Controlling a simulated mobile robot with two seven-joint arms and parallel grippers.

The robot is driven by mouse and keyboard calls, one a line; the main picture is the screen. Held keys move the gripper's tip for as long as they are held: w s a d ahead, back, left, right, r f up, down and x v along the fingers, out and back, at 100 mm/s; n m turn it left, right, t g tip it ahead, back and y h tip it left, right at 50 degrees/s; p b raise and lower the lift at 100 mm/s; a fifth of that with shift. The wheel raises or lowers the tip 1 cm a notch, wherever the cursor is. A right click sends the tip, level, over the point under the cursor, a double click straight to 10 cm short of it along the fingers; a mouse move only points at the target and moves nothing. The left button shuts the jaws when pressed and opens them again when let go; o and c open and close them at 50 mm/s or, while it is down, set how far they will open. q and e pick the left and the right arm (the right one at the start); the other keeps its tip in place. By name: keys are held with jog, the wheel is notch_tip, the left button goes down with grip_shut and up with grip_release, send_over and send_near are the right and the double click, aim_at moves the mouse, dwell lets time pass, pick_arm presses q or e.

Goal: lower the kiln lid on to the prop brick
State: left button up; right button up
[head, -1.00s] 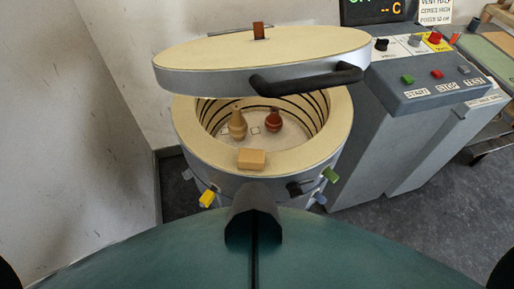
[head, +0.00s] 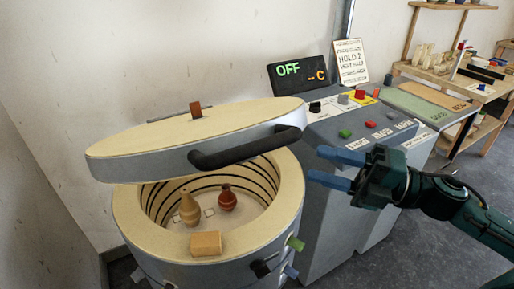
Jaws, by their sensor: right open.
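The kiln lid (head: 170,127) is a pale disc with a grey rim, raised and tilted above the open kiln (head: 290,203). Its black handle (head: 240,150) runs along the front right of the rim. The prop brick (head: 206,244), a small tan block, lies on the kiln's front rim, with a gap between it and the lid. My right gripper (head: 325,168) is open and empty, with blue fingers pointing left towards the handle. It is apart from the handle, to its right and in front of the control cabinet. My left gripper is not in view.
Two vases, one tan (head: 189,208) and one red-brown (head: 227,198), stand inside the kiln. The control cabinet (head: 322,235) with buttons and an OFF display (head: 298,73) stands right of the kiln. A reddish-brown plug (head: 196,109) sits on the lid. A wooden bench (head: 470,88) is at the back right.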

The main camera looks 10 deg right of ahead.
aim_at(268, 148)
jog(key=p+x, duration=0.4)
jog(key=x, duration=0.7)
jog(key=shift+w+r+p, duration=0.1)
jog(key=shift+r+p, duration=0.05)
jog(key=shift+p, duration=0.2)
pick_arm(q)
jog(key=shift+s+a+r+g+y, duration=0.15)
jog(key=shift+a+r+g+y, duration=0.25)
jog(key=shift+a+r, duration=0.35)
pick_arm(e)
jog(key=shift+w+a, duration=0.35)
jog(key=shift+a, duration=0.25)
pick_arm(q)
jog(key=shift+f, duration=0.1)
pick_arm(e)
jog(key=shift+c, duration=0.2)
